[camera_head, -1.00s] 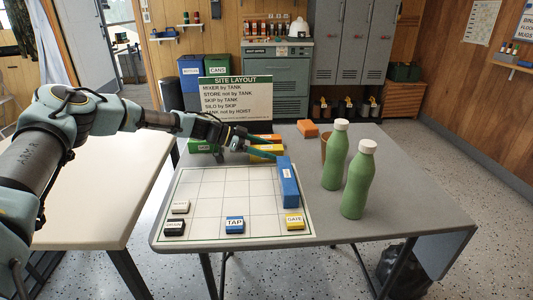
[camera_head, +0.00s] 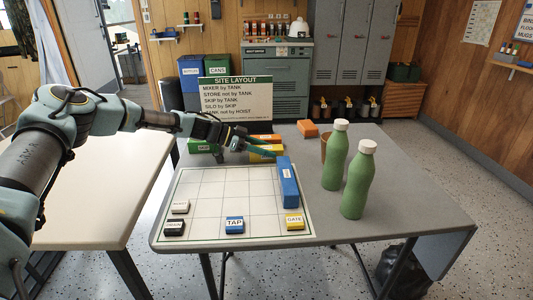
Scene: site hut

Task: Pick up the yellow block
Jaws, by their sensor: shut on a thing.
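A long yellow block (camera_head: 266,148) lies at the back of the table, just behind the white grid board. My gripper (camera_head: 268,152) reaches over it from the left, with its teal fingers shut on the block. The fingers cover part of the block, and I cannot see clearly whether it is off the table. A smaller yellow block marked GATE (camera_head: 294,222) lies at the board's front right corner, apart from my gripper.
A long blue block (camera_head: 288,184) lies along the board's right edge, close to my fingertips. Green (camera_head: 203,146) and orange (camera_head: 307,130) blocks lie at the back. Two green bottles (camera_head: 335,160) stand right. TAP block (camera_head: 234,225) is in front; the board's middle is clear.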

